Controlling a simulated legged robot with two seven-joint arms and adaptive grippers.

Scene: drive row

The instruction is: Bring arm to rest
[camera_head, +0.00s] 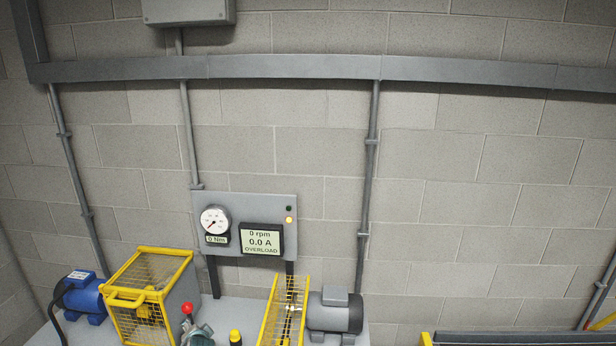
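Neither of my grippers nor any part of my arms shows in the head view. A drive bench (258,309) runs along the bottom left, cut off by the lower edge. On it stand a blue motor (88,299), a yellow-framed mesh guard (150,296), a red-knobbed lever (187,309) beside a grey-green part (200,334), a narrow yellow mesh guard (284,310) and a grey motor (335,311). A panel (268,204) behind them carries a round gauge (215,221) and a display (262,241) reading 0 rpm, 0.0 A, OVERLOAD. An amber lamp is lit.
A grey block wall (480,210) closes the back, with a horizontal duct (300,67), vertical conduits (370,160) and a grey box (188,11) at the top. A yellow-cornered edge (426,339) shows at the bottom right. A small yellow-topped black part (235,337) stands between the guards.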

